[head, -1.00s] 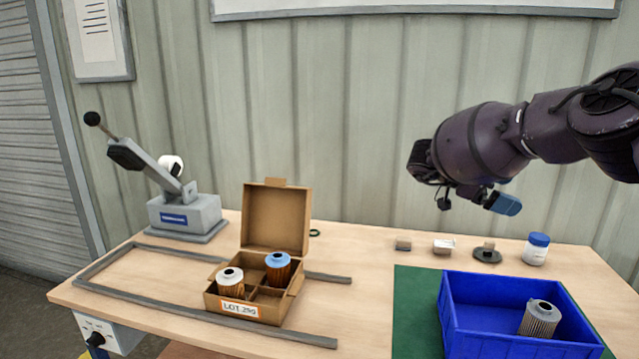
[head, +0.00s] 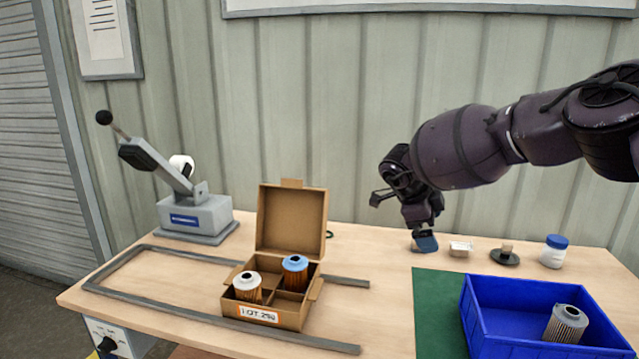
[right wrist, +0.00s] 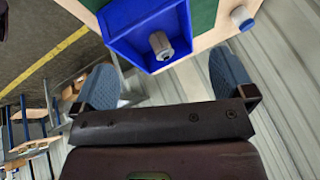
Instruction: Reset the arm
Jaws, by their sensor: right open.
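My right arm comes in from the right in the head view. Its gripper (head: 425,243) hangs over the back of the table, with its blue fingertip in front of the small items there. In the right wrist view the two blue fingers of the right gripper (right wrist: 168,85) are wide apart with nothing between them. Beyond them are the blue bin (right wrist: 125,45) and a grey metal filter cartridge (right wrist: 161,45). My left gripper is not in view.
An open cardboard box (head: 280,318) holds a white-topped (head: 247,287) and a blue-topped cartridge (head: 295,271). A lever press (head: 195,217) stands at the left. The blue bin (head: 480,317) with the grey cartridge (head: 566,324) and a blue-capped jar (head: 553,252) are at the right.

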